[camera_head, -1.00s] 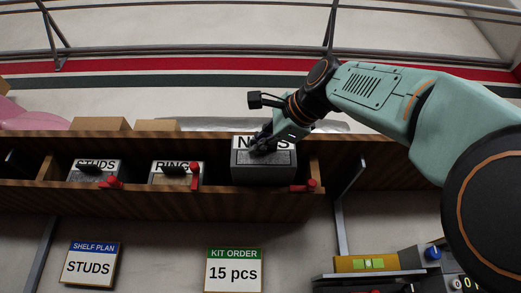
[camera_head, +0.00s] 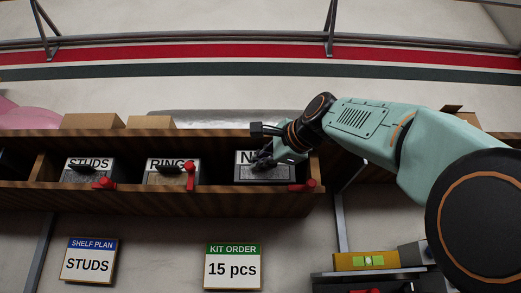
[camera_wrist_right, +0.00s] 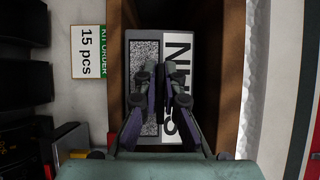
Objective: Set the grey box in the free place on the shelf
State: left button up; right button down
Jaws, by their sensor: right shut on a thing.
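The grey box (camera_head: 278,174) has a white label that starts with N; my fingers cover part of the label. It stands in the right-hand place of the wooden shelf (camera_head: 215,199), right of the RINGS box. In the right wrist view the grey box (camera_wrist_right: 143,52) lies between two wooden boards. My right gripper (camera_head: 262,162) is shut on the box at its front. In the right wrist view, the gripper's two fingers (camera_wrist_right: 162,78) are close together over the box face. My left gripper is not in view.
A STUDS box (camera_head: 88,171) and a RINGS box (camera_head: 172,178) stand further left on the shelf. Red catches (camera_head: 303,187) sit along the front board. Cardboard boxes (camera_head: 92,121) stand behind. A shelf plan sign (camera_head: 88,262) and kit order sign (camera_head: 233,268) hang below.

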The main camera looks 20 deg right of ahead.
jog(key=shift+w+r+p, duration=0.2)
jog(key=shift+w+p, duration=0.6)
jog(key=shift+w, duration=0.3)
jog(key=shift+w+d+p, duration=0.2)
jog(key=shift+w+p, duration=0.2)
jog(key=shift+w, duration=0.1)
jog(key=shift+w+d, duration=0.25)
jog(key=shift+d, duration=0.05)
jog(key=shift+f, duration=0.2)
jog(key=shift+a, duration=0.2)
jog(key=c, duration=1.4)
grip_release()
jog(key=shift+s+d+f, duration=0.1)
